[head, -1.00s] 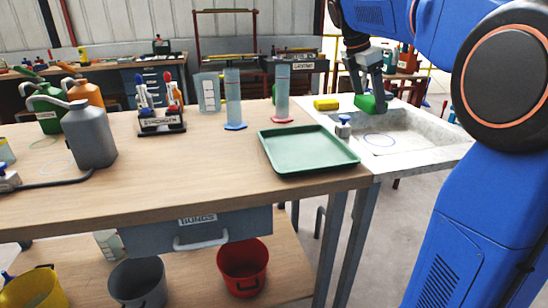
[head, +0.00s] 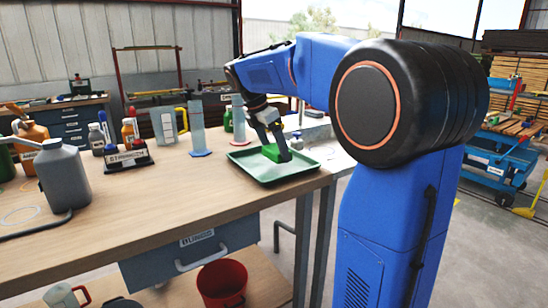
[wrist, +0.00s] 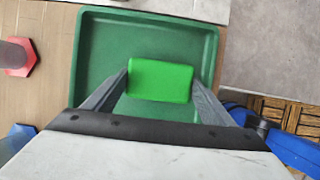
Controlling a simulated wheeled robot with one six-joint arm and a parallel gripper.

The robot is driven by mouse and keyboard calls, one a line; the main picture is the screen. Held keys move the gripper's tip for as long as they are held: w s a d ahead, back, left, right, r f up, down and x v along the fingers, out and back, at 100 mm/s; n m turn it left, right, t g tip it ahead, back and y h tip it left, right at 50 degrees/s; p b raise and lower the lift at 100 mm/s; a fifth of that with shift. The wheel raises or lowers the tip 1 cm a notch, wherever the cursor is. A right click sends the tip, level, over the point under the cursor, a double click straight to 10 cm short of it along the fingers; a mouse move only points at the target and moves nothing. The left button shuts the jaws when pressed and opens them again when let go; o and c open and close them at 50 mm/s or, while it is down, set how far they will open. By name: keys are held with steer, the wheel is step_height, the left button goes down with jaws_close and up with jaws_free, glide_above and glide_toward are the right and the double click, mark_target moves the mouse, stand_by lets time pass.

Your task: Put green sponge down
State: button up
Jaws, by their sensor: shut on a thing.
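The green sponge (head: 271,152) is held between the two fingers of my gripper (head: 279,149). The wrist view shows the bright green sponge (wrist: 160,80) with a finger of my gripper (wrist: 160,85) against each side. My gripper is shut on it. The sponge is over the darker green tray (head: 248,174), which sits at the right end of the wooden bench; the tray (wrist: 96,38) fills much of the wrist view. I cannot tell whether the sponge touches the tray floor.
A measuring cylinder with a blue base (head: 198,132) stands left of the tray. A bottle rack (head: 128,158) and a grey can (head: 62,175) stand farther left. The light sink area (head: 322,137) lies behind and right of the tray. Bare bench top (head: 165,190) lies in front.

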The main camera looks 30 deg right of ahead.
mark_target(272, 149)
steer(key=shift+f, duration=1.45)
steer(key=shift+f, duration=0.1)
steer(key=o, duration=0.9)
steer(key=shift+o, duration=0.2)
steer(key=v, duration=1.2)
steer(key=s+a+f+m+t+y, duration=0.1)
steer(key=s+a+f+m, duration=0.2)
steer(key=s+f+m, duration=0.3)
steer(key=s+a+f+m+t+y, duration=0.2)
steer(key=s+a+f+m, duration=0.2)
steer(key=s+f, duration=0.7)
steer(key=s+a+f+m+t+y, duration=0.1)
steer(key=s+a+f+m, duration=0.2)
steer(key=s+f+m, duration=0.5)
steer(key=s, duration=0.5)
steer(key=shift+a+f+t, duration=0.2)
steer(key=shift+t, duration=0.1)
steer(key=shift+s, duration=0.1)
